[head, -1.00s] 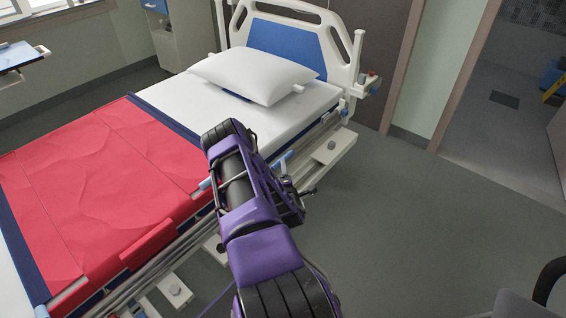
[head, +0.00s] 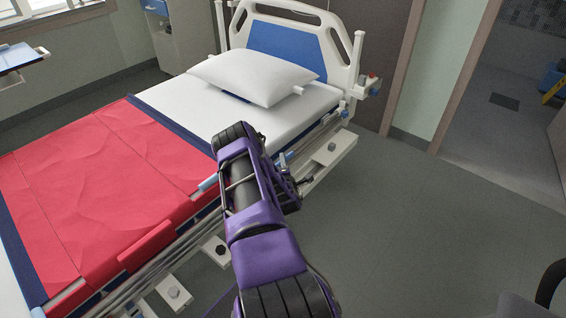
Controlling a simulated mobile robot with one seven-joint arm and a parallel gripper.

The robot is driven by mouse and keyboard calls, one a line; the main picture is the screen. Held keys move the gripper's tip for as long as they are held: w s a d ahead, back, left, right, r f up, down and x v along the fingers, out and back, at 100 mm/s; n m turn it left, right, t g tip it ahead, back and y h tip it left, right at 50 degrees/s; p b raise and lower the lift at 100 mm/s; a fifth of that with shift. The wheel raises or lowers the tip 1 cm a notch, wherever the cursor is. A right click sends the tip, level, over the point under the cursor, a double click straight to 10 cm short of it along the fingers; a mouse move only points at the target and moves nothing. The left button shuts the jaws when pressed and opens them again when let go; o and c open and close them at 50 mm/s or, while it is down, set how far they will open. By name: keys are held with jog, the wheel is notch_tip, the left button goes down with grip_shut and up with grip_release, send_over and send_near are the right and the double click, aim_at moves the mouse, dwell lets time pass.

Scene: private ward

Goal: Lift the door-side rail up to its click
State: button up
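The door-side rail (head: 130,288) shows as pale metal bars running low along the near right side of the bed. Light-blue pieces (head: 208,183) show at the mattress edge on either side of my arm. My purple and black arm covers the middle of this bed side. My gripper (head: 291,186) is mostly hidden behind the arm, with only dark parts showing by the bed edge. I cannot see its fingertips or whether it touches the rail.
The bed carries a red cover (head: 90,195), a white pillow (head: 255,77) and a white and blue headboard (head: 285,40). Pale bed-frame brackets (head: 330,152) stick out on the near side.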

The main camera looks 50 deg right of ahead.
grip_shut()
dwell(1.0)
jog(key=shift+r, duration=0.55)
notch_tip(320, 180, up, 30)
jog(key=p, duration=0.9)
jog(key=shift+w+d, duration=0.1)
jog(key=o, duration=0.7)
grip_release()
jog(key=shift+f, duration=0.15)
